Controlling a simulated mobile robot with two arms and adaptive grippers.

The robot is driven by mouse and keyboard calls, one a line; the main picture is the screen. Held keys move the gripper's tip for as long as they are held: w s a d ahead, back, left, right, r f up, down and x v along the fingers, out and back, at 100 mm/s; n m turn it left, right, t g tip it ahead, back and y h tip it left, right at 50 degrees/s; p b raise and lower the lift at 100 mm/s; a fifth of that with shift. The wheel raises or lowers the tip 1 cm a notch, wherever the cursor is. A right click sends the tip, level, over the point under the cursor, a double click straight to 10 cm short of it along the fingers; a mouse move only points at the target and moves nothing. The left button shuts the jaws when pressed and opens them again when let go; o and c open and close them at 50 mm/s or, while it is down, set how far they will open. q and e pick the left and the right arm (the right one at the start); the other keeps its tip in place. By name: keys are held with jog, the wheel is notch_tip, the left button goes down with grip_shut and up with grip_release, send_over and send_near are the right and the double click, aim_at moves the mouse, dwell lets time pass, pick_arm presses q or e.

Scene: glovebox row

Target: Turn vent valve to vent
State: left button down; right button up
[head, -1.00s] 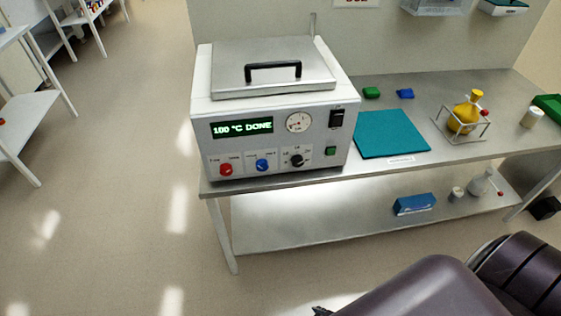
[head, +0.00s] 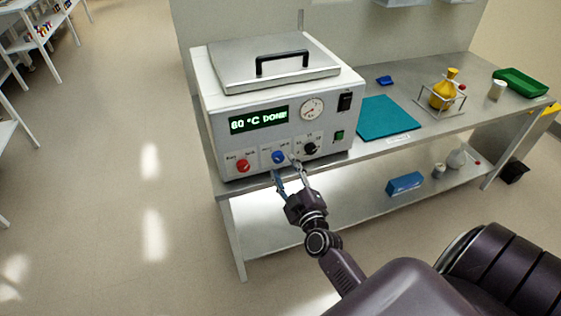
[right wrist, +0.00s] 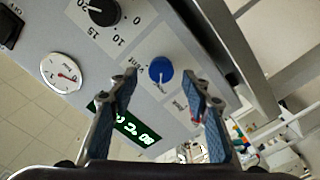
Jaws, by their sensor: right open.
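The white heated box (head: 215,112) stands on the steel bench, its lid closed and its green display (head: 258,121) lit with a temperature and DONE. A blue knob (head: 278,157) sits at the middle of its lower front panel; its small labels are too blurred to read surely. A red knob (head: 243,166) is left of it and a black dial (head: 311,149) right of it. My right gripper (head: 287,170) is open just in front of the blue knob. In the right wrist view the blue knob (right wrist: 160,70) appears between the open fingertips (right wrist: 161,84), with no clear contact.
A teal mat (head: 388,119), a rack with a yellow flask (head: 443,92) and a green tray (head: 520,83) are on the bench to the right. The lower shelf holds a blue box (head: 405,183). The floor at left is clear.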

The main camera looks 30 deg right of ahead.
aim_at(279, 159)
jog(key=shift+x, duration=1.85)
pick_arm(q)
jog(key=shift+w+a, duration=0.1)
jog(key=shift+a, duration=0.65)
pick_arm(e)
jog(key=shift+a, duration=0.1)
jog(key=c, duration=1.2)
pick_arm(q)
jog(key=shift+d, duration=0.1)
pick_arm(e)
jog(key=shift+o, duration=0.2)
